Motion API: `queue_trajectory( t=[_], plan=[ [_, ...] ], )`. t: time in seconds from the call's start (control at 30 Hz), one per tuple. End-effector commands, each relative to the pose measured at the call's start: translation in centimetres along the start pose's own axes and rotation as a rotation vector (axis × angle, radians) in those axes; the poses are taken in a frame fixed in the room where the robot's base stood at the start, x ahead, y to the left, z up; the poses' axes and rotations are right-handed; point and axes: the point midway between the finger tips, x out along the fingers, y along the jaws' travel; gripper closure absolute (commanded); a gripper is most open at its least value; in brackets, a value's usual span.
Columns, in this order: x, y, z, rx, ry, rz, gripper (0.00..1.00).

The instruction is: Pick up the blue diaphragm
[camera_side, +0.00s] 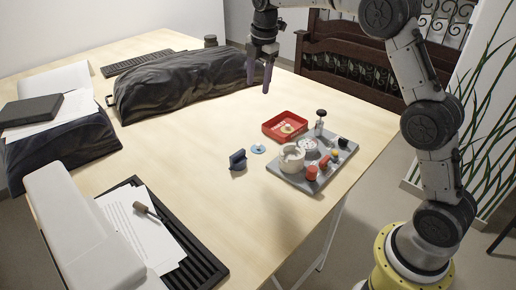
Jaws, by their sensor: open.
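A small light-blue disc (258,149), which looks like the blue diaphragm, lies flat on the wooden table in front of the red tray. A pale spot shows at its middle. My gripper (258,85) is open and empty, pointing down, well above the table and farther back than the disc. It touches nothing. A dark blue block-like piece (238,158) stands on the table just left of the disc, apart from it.
A red tray (268,131) holds a small yellowish round part. A grey plate (290,182) carries a white cylinder (292,157), red caps and black knobs. A black bag (180,83) lies at the back; a black slatted rack (205,270) is front left. Table left of the blue parts is clear.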

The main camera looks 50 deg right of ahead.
Motion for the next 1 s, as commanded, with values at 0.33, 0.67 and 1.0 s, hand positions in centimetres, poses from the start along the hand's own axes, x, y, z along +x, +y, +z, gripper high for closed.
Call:
queue_trajectory(
  t=[0.33,0.67,1.0],
  plan=[
    [10.1,0.3,1.8,0.034,0.021,-0.145,0.43],
    [15.4,-0.7,1.7,0.038,0.022,-0.154,0.43],
    [18.8,-1.1,1.6,0.037,0.022,-0.149,0.43]
  ],
)
